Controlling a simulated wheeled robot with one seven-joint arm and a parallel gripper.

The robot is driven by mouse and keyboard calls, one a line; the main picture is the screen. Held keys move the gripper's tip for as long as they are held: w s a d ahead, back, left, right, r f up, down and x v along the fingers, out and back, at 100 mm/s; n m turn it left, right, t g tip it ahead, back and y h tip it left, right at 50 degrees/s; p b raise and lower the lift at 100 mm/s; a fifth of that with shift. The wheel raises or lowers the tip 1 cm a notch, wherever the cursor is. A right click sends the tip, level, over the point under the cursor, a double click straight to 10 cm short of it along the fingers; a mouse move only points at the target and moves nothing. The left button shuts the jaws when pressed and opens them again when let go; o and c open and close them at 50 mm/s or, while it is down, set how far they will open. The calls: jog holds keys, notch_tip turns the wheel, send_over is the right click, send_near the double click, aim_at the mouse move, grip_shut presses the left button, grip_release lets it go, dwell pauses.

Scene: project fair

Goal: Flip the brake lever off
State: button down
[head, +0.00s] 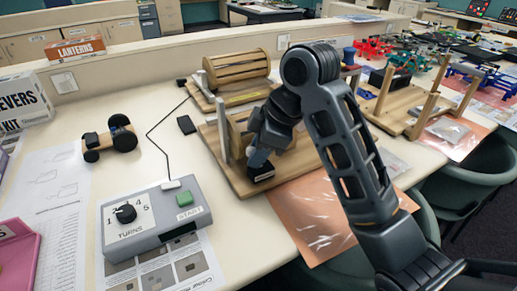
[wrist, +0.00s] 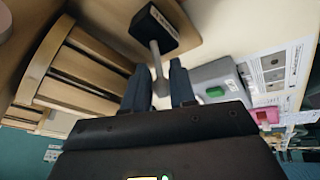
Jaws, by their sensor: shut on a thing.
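The brake lever (wrist: 157,65) is a grey rod rising from a black block (wrist: 154,28) with a small white label. The block also shows in the head view (head: 262,173), on the front part of a wooden board (head: 236,180). My gripper (wrist: 159,88) has its dark fingers on both sides of the lever's end and is shut on it. In the head view my gripper (head: 258,158) is just above the block, and my arm hides the lever and much of the wooden device behind it. The label's words are too small to read.
A grey control box (head: 155,220) with a dial and green START button stands at the left front. A wooden slatted drum (head: 238,70) stands behind. A small wheeled car (head: 110,138) and a black slab (head: 186,124) lie left. Clear table lies between.

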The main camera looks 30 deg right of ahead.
jog(key=shift+w+a+r+h+p, duration=0.1)
jog(key=shift+r+h+p, duration=0.1)
jog(key=shift+h+p, duration=0.35)
jog(key=shift+a+f+h, duration=0.1)
jog(key=shift+f+h, duration=0.1)
jog(key=shift+h, duration=0.05)
jog(key=c, duration=1.2)
grip_release()
jog(key=shift+w+f, duration=0.1)
jog(key=shift+f, duration=0.05)
jog(key=shift+c, duration=0.2)
jog(key=p+v, duration=0.5)
jog(key=v, duration=0.3)
